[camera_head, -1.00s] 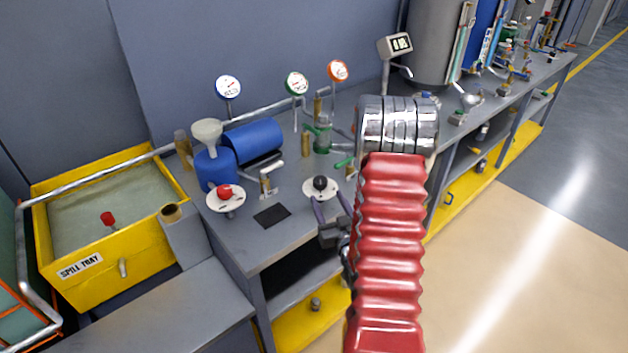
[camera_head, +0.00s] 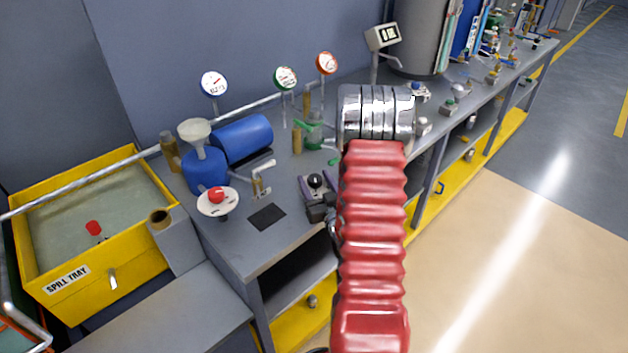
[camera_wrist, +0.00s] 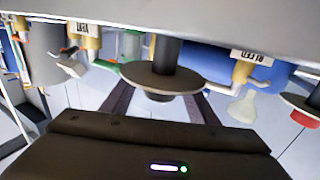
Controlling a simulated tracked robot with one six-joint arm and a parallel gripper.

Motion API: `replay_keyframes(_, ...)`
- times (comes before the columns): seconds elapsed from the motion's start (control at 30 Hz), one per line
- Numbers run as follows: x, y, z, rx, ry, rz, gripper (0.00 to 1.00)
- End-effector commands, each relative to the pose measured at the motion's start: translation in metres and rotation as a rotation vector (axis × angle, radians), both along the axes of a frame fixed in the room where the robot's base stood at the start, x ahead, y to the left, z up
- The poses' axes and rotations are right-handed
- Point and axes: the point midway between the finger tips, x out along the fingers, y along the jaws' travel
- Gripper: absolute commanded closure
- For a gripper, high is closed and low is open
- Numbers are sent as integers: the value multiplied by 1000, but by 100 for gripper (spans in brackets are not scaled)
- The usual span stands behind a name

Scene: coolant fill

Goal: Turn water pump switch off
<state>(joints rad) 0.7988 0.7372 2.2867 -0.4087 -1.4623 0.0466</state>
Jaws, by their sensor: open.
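A black knob (camera_head: 316,181) on a round pale plate stands near the front edge of the bench. My gripper (camera_head: 318,190) is open, with one finger on each side of this knob. In the wrist view, which looks upside down, the black knob (camera_wrist: 160,96) and its disc (camera_wrist: 163,78) lie between the two dark fingers, and I cannot tell whether they touch. A red knob (camera_head: 216,195) on a white disc (camera_head: 218,205) stands to the left, also at the right edge of the wrist view. No label shows which knob is the water pump switch.
A blue tank (camera_head: 242,139), a blue can with a funnel (camera_head: 194,130), a small tap (camera_head: 262,175) and several gauges (camera_head: 214,84) stand behind. A black pad (camera_head: 266,217) lies left of my gripper. A yellow spill tray (camera_head: 90,275) is at the left.

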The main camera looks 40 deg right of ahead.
Motion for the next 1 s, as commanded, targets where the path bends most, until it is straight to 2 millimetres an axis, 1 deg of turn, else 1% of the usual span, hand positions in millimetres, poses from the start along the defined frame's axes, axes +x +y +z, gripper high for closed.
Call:
replay_keyframes(0.03, 0, 1, 0, 0, 0, 1, 48)
replay_keyframes(0.07, 1, 1, 0, 0, 0, 2, 50)
replay_keyframes(0.57, 2, 2, 0, 0, 0, 4, 85)
replay_keyframes(0.6, 2, -4, 0, -2, -1, 4, 87)
replay_keyframes(0.7, 2, 0, 0, 0, -1, 5, 87)
replay_keyframes(1.0, 1, 1, 0, -1, -1, 36, 87)
